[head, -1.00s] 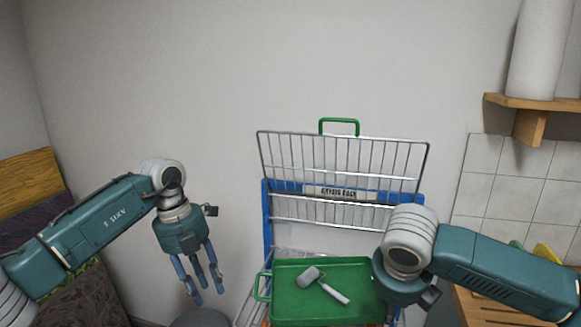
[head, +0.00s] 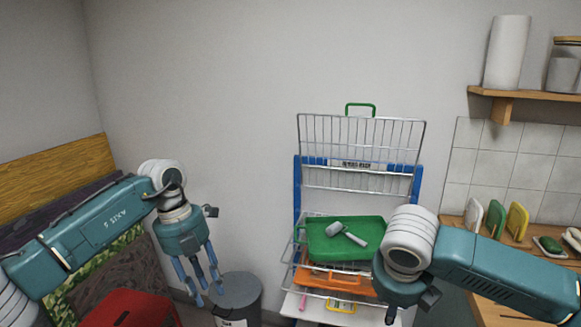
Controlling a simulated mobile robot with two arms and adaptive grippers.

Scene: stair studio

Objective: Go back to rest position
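My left gripper (head: 203,288) hangs at the left with its fingers pointing down. Its fingers are spread apart with nothing between them, clear of the rack. My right gripper (head: 391,318) is at the lower right, in front of the rack; its fingers are mostly hidden behind its own body and cut off by the picture's bottom edge. A green tray (head: 322,245) lies on the rack (head: 300,187), partly hidden by my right wrist. A grey mallet-like tool (head: 347,233) lies on the tray.
An orange tray (head: 330,279) is on a lower rack level. A grey bin (head: 238,292) stands below my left gripper, with a red object (head: 128,308) at lower left. A wooden counter (head: 510,312) is at the right, under a wall shelf (head: 540,98).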

